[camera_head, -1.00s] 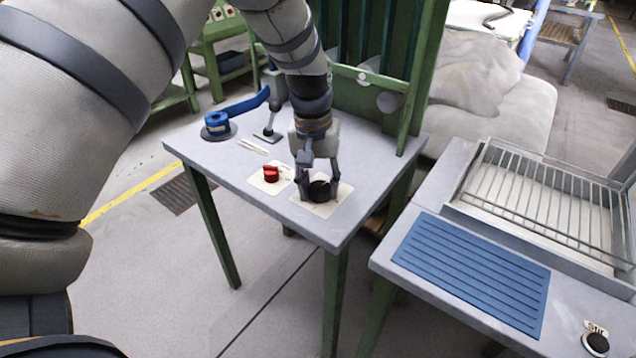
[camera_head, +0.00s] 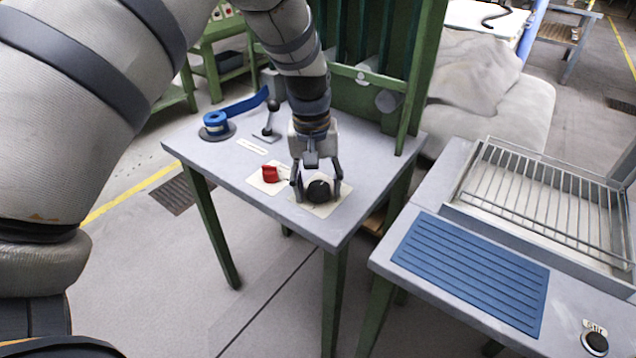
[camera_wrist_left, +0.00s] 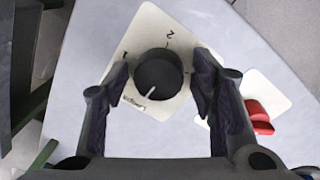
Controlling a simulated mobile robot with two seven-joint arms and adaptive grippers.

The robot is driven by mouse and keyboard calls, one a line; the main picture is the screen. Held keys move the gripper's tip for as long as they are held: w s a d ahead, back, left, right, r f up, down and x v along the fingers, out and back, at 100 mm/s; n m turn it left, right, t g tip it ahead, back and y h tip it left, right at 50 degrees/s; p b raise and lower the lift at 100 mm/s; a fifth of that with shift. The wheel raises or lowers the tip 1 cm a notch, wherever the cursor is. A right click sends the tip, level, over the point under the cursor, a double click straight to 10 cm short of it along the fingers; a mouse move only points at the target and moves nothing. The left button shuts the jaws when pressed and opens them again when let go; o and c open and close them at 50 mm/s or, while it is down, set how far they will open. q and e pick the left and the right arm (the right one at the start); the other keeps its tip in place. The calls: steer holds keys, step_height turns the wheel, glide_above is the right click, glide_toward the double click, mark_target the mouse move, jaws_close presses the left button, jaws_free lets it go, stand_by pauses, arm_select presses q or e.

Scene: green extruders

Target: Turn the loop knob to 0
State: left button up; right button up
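A round black knob (camera_head: 318,191) sits on a cream plate (camera_head: 322,209) near the table's front corner. In the wrist view the knob (camera_wrist_left: 158,75) has a white pointer line aimed down-left, toward small lettering I cannot read clearly. A "2" and other marks show on its plate (camera_wrist_left: 150,22). My left gripper (camera_head: 317,196) points down over it, open, with one finger on each side of the knob. In the wrist view gaps show between the knob and both finger pads. A red knob (camera_head: 270,174) on its own plate is just left of the gripper. My right gripper is out of view.
On the table (camera_head: 225,165) are a blue round part (camera_head: 216,122) and a black-knobbed lever (camera_head: 272,108). A green frame (camera_head: 365,80) rises at the back. A second table with a blue ribbed mat (camera_head: 470,270) and wire rack (camera_head: 550,195) stands right.

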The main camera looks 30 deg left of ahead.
mark_target(313, 187)
arm_select(q)
step_height(313, 187, up, 12)
steer(key=shift+s+a, duration=0.2)
steer(key=shift+a, duration=0.2)
steer(key=shift+f, duration=0.1)
stand_by(0.4)
